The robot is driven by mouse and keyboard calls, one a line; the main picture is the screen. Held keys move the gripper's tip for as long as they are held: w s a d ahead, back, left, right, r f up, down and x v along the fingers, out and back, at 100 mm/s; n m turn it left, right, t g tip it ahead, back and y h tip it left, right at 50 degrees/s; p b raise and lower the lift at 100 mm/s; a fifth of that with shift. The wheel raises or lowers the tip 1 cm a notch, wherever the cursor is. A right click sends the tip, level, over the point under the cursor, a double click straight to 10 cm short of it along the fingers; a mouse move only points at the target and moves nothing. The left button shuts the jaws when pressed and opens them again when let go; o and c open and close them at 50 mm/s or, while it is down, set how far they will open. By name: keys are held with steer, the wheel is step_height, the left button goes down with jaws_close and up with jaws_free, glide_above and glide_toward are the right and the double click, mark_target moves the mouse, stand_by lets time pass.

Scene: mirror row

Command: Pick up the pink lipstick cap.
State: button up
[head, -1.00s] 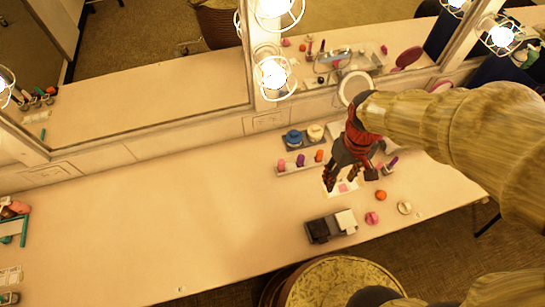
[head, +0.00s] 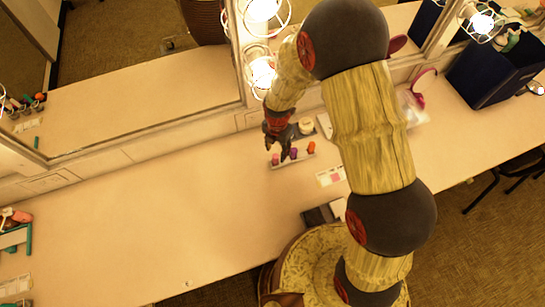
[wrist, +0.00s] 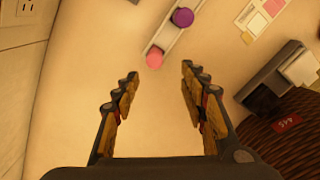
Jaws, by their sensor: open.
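The pink lipstick cap (wrist: 155,57) stands at the near end of a narrow pale rack (wrist: 168,40) in the wrist view. My gripper (wrist: 160,71) is open and empty. In the wrist view the pink cap shows between and just beyond the fingertips. In the head view my gripper (head: 277,148) is over the rack's left end, partly covering it; its exact height is unclear.
A black-and-white box (wrist: 270,82) and a card with coloured squares (wrist: 262,14) lie to the right in the wrist view. The mirror wall (head: 130,155) runs behind the counter. The counter left of the rack (head: 160,210) is clear. My arm hides part of the right side.

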mark_target(276, 156)
steer(key=shift+w+f+n, duration=0.1)
steer(key=shift+n, duration=0.4)
steer(key=shift+f, duration=0.85)
steer(key=shift+w+a+f, duration=0.1)
steer(key=shift+w+f, duration=0.05)
steer(key=shift+f, duration=0.8)
steer(key=shift+w+d+f, duration=0.1)
steer(key=shift+w+f, duration=0.1)
steer(key=shift+f, duration=0.8)
steer(key=shift+w+a+f, duration=0.1)
steer(key=shift+w+f, duration=0.05)
steer(key=shift+f, duration=0.8)
steer(key=c, duration=0.9)
steer(key=shift+r, duration=0.1)
